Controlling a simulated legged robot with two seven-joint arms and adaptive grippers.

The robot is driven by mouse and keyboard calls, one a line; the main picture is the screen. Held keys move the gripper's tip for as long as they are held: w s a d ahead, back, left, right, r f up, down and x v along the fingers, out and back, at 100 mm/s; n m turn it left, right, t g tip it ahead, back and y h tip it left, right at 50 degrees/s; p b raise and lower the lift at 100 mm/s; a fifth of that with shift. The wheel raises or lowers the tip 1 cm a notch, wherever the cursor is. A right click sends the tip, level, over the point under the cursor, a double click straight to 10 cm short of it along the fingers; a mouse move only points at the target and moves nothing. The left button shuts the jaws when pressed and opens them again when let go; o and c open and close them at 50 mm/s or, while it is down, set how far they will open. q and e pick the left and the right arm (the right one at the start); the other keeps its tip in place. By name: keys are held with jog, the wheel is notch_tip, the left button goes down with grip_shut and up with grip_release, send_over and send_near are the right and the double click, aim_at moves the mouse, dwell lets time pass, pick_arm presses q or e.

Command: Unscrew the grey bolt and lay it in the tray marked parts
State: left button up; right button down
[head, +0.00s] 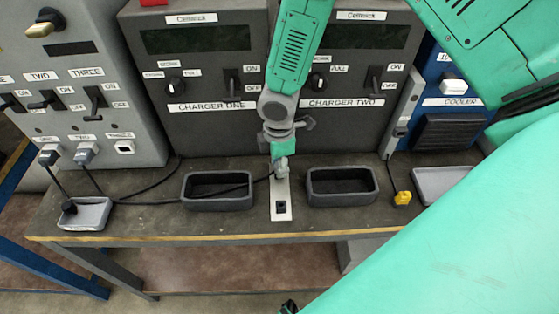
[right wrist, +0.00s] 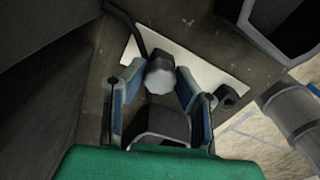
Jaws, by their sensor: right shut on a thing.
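My right gripper (head: 281,166) points down over a white plate (head: 281,190) at the middle of the bench. In the right wrist view its blue-padded fingers (right wrist: 158,82) are shut on the grey bolt (right wrist: 160,68), with the bolt's head between them. The bolt is over the white plate (right wrist: 206,70); I cannot tell whether its thread is still in. In the head view the bolt is not clear under the gripper. A small light grey tray (head: 101,219) at the bench's left end has a front label too small to read. My left gripper does not show.
Two dark open bins (head: 219,204) (head: 343,199) flank the plate. A black cable crosses the left bin. A yellow plug (head: 403,198) and another light tray (head: 422,182) are at the right. Charger cabinets (head: 195,120) stand behind. The bench's front edge (head: 215,238) is close.

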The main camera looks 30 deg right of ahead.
jog(key=shift+r+n+p, duration=0.1)
jog(key=shift+n+p, duration=0.5)
jog(key=shift+n, duration=0.8)
